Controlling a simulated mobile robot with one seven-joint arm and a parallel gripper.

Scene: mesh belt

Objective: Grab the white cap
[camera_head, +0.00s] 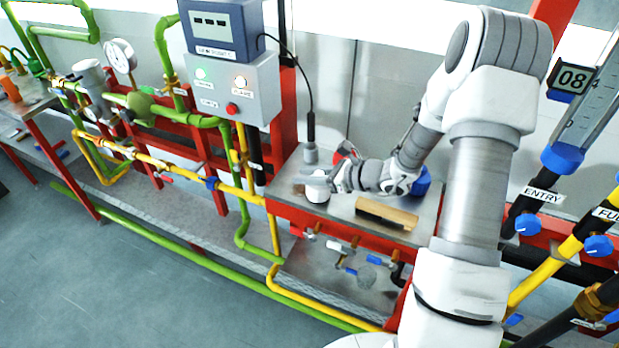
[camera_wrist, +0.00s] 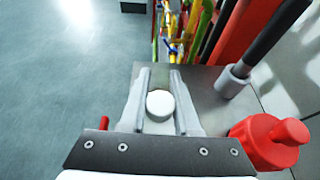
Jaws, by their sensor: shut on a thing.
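The white cap (camera_wrist: 160,104) is a small round piece between the two pale fingers of my gripper (camera_wrist: 161,78) in the wrist view. My gripper is shut on it. In the head view the cap (camera_head: 317,193) shows at the fingers' end, over the left part of the metal bench top (camera_head: 346,209). My gripper (camera_head: 318,183) reaches in from the right there and partly covers the cap. I cannot tell whether the cap touches the bench top.
A grey cylinder with a black rod (camera_head: 311,154) stands behind the cap. A red knobbed object (camera_wrist: 265,141) is close to the right finger. A wooden block (camera_head: 386,213) lies near the bench's front edge. A blue object (camera_head: 422,181) is partly hidden by my arm.

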